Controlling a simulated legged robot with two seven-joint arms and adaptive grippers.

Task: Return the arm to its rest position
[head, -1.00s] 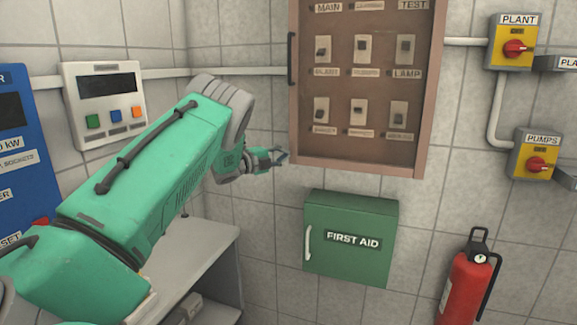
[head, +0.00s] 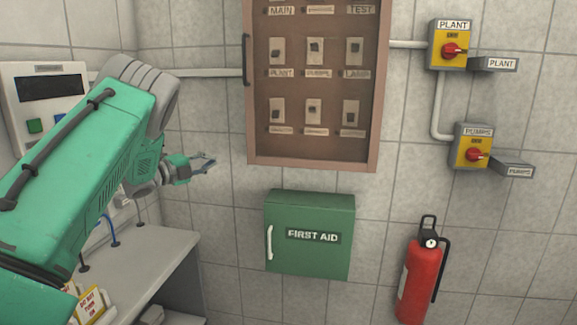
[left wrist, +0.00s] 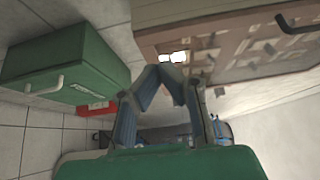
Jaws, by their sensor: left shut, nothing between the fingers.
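My left arm, green with grey joints, comes in from the left in the head view. Its gripper (head: 205,162) is to the left of and below the brown switch panel (head: 312,155), apart from it, and holds nothing. In the left wrist view the gripper's fingers (left wrist: 162,72) come together at their tips, shut and empty. The switch panel also shows at the upper right of that view (left wrist: 215,20). My right gripper is in neither view.
A green first aid box (head: 309,255) hangs below the panel. A red fire extinguisher (head: 420,285) stands at right. Yellow plant (head: 438,57) and pumps (head: 460,160) switches are on the wall. A grey control box (head: 35,85) and a shelf (head: 165,255) are at left.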

